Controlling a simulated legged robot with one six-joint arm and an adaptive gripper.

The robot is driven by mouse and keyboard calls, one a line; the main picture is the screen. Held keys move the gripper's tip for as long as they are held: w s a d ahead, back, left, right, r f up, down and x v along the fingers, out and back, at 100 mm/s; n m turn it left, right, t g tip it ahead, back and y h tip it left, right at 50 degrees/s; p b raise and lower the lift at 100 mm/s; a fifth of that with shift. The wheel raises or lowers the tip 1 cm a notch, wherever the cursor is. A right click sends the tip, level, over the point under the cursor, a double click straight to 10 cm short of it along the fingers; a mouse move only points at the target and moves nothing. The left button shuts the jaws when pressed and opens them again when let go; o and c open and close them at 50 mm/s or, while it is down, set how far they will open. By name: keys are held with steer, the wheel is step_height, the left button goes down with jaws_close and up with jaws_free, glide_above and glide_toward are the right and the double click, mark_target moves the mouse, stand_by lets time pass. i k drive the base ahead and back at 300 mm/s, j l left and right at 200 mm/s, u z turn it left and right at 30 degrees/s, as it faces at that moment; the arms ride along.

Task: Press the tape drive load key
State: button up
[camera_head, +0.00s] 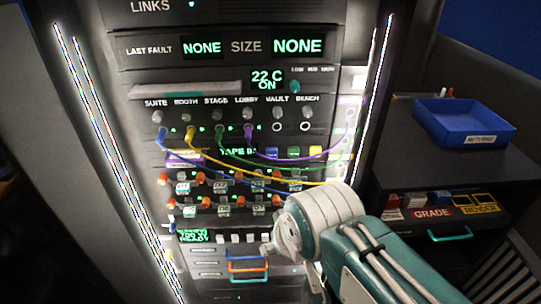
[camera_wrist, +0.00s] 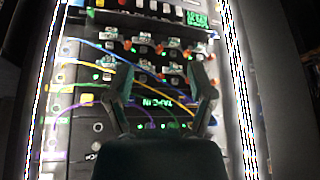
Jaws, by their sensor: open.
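The tape drive row has a green display reading "TAPE I…" (camera_head: 237,151) in the head view, its end hidden behind cables. The display also shows upside down in the wrist view (camera_wrist: 161,101). Beside it in the head view are a blue key (camera_head: 272,152), a green key (camera_head: 294,152) and a yellow key (camera_head: 315,151). I cannot read which one is the load key. My gripper (camera_wrist: 158,68) is open and empty in the wrist view, its two dark fingers spread in front of the rack. In the head view my arm covers the rack's lower right.
Blue, yellow, green and purple patch cables (camera_head: 273,158) hang across the rack. Rows of orange-ended modules (camera_head: 182,187) lie below, then white keys (camera_head: 236,239) and coloured handles (camera_head: 247,267). A blue tray (camera_head: 463,121) stands on the right-hand cabinet.

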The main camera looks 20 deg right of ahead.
mark_target(272, 153)
steer(key=j+z, duration=0.2)
steer(key=z, duration=0.2)
steer(key=k+j+z, duration=0.1)
steer(key=z, duration=0.3)
steer(key=k+j+z, duration=0.1)
steer(key=z, duration=0.3)
